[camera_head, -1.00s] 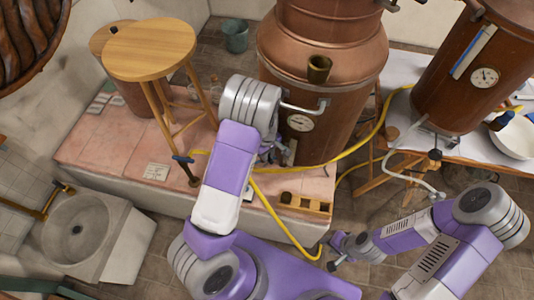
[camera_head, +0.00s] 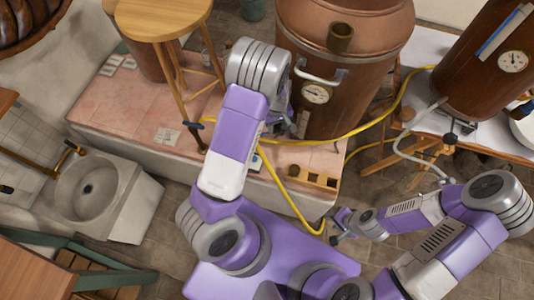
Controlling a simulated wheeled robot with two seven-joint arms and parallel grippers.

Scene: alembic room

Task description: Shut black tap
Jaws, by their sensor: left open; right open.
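A black knob (camera_head: 450,138) sits on a fitting below the right copper vessel (camera_head: 478,80), with a pale hose curving down from it. This looks like the black tap, but its setting is too small to tell. My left gripper (camera_head: 290,124) is partly hidden behind my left arm, near the foot of the large copper still, well left of the knob. My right gripper (camera_head: 339,232) is open and empty, low over the floor, below and left of the knob.
The large copper still (camera_head: 345,70) stands on a tiled plinth (camera_head: 100,112) with a wooden stool (camera_head: 165,18). A yellow hose (camera_head: 285,200) runs to the floor. A stone sink (camera_head: 110,195) has a brass tap (camera_head: 75,148).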

